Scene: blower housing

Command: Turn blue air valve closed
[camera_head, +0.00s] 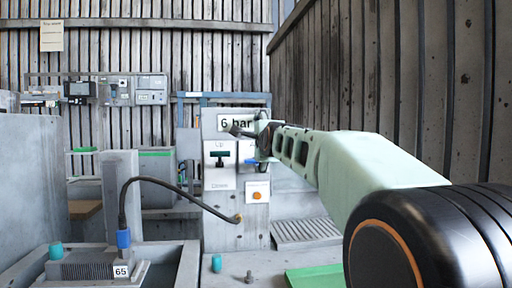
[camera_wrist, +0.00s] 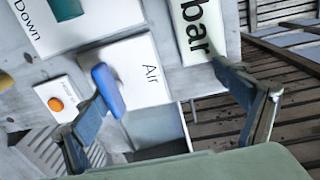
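The blue air valve handle (camera_wrist: 108,90) sits on a white plate marked "Air" (camera_wrist: 150,75) in the wrist view. A small part of the blue handle (camera_head: 250,161) shows in the head view, just below my gripper (camera_head: 252,133). In the wrist view my gripper (camera_wrist: 165,82) is open, with its two fingers wide apart. The left finger's tip overlaps the handle's left edge; I cannot tell whether they touch. The right finger is well right of the handle, below the "bar" sign. Nothing is held between the fingers.
The panel (camera_head: 235,234) also carries a "6 bar" sign (camera_head: 234,123), an Up/Down switch plate (camera_head: 219,178) and an orange button (camera_head: 257,196). A black hose (camera_head: 175,187) ends low on the panel. A green tray (camera_head: 313,279) lies in front. A wooden wall stands at right.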

